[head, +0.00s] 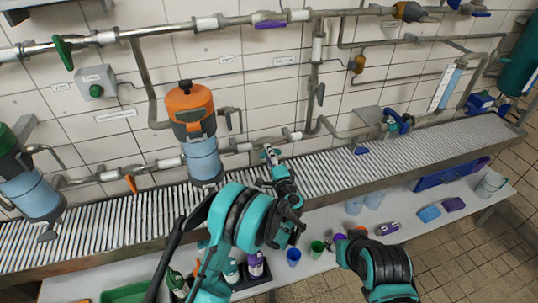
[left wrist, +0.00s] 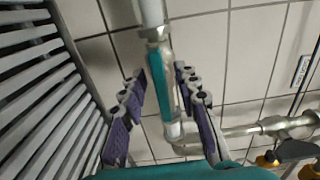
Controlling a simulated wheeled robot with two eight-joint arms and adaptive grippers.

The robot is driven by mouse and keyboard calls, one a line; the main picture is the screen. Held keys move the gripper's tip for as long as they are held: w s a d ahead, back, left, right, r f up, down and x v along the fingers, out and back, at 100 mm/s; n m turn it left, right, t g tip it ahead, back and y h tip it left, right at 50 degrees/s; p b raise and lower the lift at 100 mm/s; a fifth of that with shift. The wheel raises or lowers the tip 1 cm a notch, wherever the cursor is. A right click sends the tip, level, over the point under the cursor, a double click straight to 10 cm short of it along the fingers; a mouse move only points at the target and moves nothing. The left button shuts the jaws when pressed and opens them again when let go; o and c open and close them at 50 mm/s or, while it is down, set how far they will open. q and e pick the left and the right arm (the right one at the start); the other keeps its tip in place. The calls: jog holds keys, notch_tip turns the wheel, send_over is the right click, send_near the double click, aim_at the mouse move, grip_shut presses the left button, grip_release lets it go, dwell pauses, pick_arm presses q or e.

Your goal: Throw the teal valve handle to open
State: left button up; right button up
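The teal valve handle (left wrist: 155,82) is a narrow lever on the pipe, standing between my left gripper's fingers in the left wrist view. My left gripper (left wrist: 160,73) is open, with one purple-padded finger on each side of the handle and gaps visible on both sides. In the head view my left gripper (head: 270,155) is at the lower wall pipe, right of the orange-topped blue pump. There the gripper largely hides the handle.
The roller conveyor (head: 340,172) runs below the pipe. The orange-topped pump (head: 190,110) stands close on the left. Other levers are green (head: 63,52), purple (head: 270,24) and orange (head: 131,184). Bottles and cups stand on the lower shelf (head: 330,262).

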pick_arm(q)
jog(key=v, duration=1.2)
dwell(0.3)
